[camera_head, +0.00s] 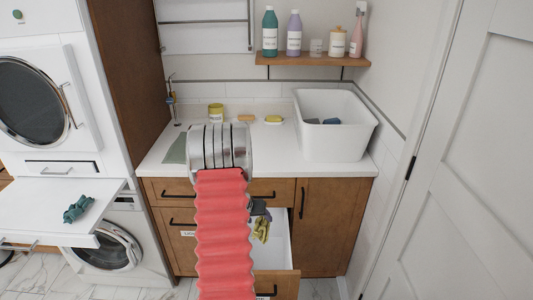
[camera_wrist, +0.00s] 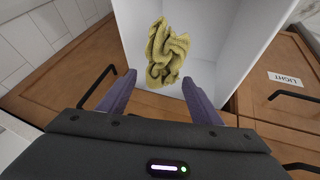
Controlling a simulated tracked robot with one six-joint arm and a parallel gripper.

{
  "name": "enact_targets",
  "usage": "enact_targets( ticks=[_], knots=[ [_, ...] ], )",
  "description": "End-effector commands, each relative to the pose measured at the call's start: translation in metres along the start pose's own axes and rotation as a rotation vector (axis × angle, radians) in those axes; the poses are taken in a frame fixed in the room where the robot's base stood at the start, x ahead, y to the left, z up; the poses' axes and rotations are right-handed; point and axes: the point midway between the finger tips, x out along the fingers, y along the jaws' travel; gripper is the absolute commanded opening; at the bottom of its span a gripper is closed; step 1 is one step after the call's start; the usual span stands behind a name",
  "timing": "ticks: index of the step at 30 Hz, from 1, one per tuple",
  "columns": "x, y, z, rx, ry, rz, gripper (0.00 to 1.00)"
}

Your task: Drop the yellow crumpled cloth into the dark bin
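The yellow crumpled cloth (camera_head: 261,231) lies in an open white-lined drawer (camera_head: 283,245) below the counter. In the wrist view the cloth (camera_wrist: 167,52) lies against the white inside of the drawer (camera_wrist: 228,62), just beyond my fingertips. My gripper (camera_wrist: 160,78) is open, its two purple-grey fingers spread apart with nothing between them. In the head view my gripper (camera_head: 258,211) is a small dark shape above the cloth, partly hidden by my red arm sleeve. I cannot make out a dark bin in either view.
A white tub (camera_head: 335,142) with dark cloths stands on the counter (camera_head: 273,159). A teal cloth (camera_head: 77,208) lies on a pull-out shelf (camera_head: 40,204) at left. A shelf (camera_head: 312,59) holds bottles. A white door (camera_head: 460,170) stands at right. Drawer handles (camera_wrist: 97,86) project near my fingers.

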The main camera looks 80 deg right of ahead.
Motion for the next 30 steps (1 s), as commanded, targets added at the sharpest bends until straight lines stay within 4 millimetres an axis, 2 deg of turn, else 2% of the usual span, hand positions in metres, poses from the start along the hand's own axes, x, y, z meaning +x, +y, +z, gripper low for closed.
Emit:
enact_targets(
  ticks=[6, 17, 23, 30],
  knots=[
    [0.0, 0.0, 0.0, 0.0, 0.0, 0.0, 0.74],
    [-0.003, 0.0, 0.0, 0.0, 0.0, 0.0, 0.74],
    [-0.02, 0.001, -0.001, 0.001, 0.001, 0.001, 0.74],
    [-0.051, 0.001, 0.0, 0.001, 0.002, -0.001, 0.74]
  ],
)
